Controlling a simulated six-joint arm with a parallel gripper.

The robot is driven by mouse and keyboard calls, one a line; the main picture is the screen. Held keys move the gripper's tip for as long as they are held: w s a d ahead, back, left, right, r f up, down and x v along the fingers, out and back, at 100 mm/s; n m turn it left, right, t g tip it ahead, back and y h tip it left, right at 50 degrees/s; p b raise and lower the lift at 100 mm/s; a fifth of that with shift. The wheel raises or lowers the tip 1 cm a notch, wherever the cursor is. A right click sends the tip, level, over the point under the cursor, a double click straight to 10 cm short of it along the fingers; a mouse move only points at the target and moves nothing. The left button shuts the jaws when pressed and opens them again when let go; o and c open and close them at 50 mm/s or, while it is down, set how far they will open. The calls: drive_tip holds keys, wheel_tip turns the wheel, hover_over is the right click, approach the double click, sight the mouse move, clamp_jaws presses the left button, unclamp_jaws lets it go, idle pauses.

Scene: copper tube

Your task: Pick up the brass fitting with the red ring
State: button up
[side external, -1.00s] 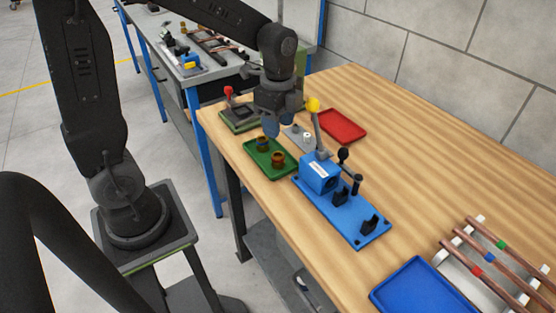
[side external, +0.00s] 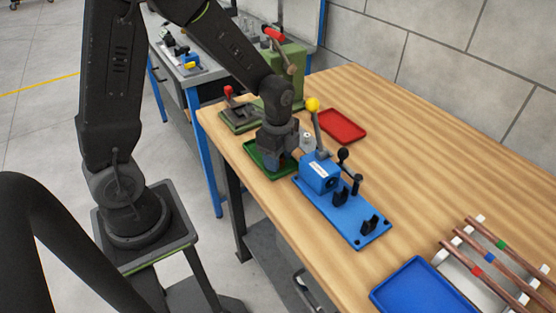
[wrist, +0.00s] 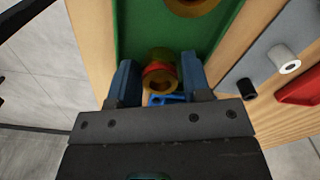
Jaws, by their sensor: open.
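The brass fitting with the red ring (wrist: 158,70) stands in the green tray (wrist: 135,27), as the wrist view shows. My gripper (wrist: 160,80) is open, with one blue finger on each side of this fitting; I cannot tell if they touch it. A second brass fitting (wrist: 192,4) is partly in view at the top of the wrist view, farther along the same tray. In the side view my gripper (side external: 272,163) is low over the green tray (side external: 252,147) and hides both fittings.
A blue bending fixture (side external: 340,205) with a yellow-knobbed lever stands just right of the tray. A grey plate with white and black pegs (wrist: 270,72) lies beside it. A red tray (side external: 342,126), blue tray (side external: 420,288) and racked copper tubes (side external: 485,265) lie farther off.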

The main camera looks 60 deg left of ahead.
drive_tip(key=shift+c, duration=0.2)
drive_tip(key=c, duration=0.7)
drive_tip(key=shift+r, duration=0.1)
